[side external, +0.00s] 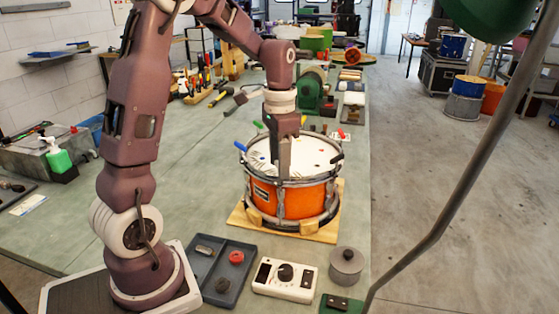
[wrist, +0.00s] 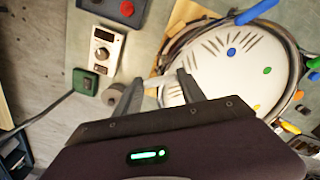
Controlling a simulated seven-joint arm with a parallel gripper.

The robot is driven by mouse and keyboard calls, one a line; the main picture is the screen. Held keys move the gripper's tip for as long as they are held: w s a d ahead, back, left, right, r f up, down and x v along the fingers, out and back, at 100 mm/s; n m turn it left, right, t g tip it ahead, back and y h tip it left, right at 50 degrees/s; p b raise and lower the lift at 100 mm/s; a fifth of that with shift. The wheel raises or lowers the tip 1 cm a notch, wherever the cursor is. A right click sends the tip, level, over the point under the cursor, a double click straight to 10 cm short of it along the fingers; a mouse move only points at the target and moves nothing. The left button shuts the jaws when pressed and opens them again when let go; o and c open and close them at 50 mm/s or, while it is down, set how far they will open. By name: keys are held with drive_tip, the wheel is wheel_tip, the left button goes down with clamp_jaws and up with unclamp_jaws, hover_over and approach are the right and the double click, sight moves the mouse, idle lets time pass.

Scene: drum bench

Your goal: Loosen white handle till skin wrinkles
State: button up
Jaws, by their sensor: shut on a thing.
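The orange drum (side external: 300,202) stands on a wooden base, its white skin (side external: 312,150) facing up. The skin also shows in the wrist view (wrist: 240,75), with dark wrinkle lines near its rim, including on the side close to my fingers. My gripper (side external: 284,172) points down at the drum's near rim. In the wrist view my gripper (wrist: 157,84) is shut on the white handle (wrist: 153,92), a pale piece between the fingers, partly hidden by them. A blue handle (wrist: 257,11) and a green handle (side external: 258,124) stand elsewhere around the rim.
A dark tray (side external: 222,262), a white box with a black knob (side external: 286,278) and a grey lidded pot (side external: 346,264) sit in front of the drum. A green machine (side external: 311,88) stands behind it. The bench left of the drum is mostly clear.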

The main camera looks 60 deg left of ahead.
drive_tip(key=shift+w, duration=0.1)
drive_tip(key=o, duration=1.4)
drive_tip(key=shift+c, duration=0.2)
drive_tip(key=shift+r, duration=0.1)
wheel_tip(320, 180, up, 7)
drive_tip(key=s+d+r+t, duration=0.3)
drive_tip(key=s+d+r, duration=0.1)
drive_tip(key=s+d, duration=0.45)
drive_tip(key=s+d+f+n+t, duration=0.2)
drive_tip(key=s+d, duration=0.5)
drive_tip(key=s, duration=0.3)
drive_tip(key=shift+f+t, duration=0.3)
drive_tip(key=shift+f, duration=0.05)
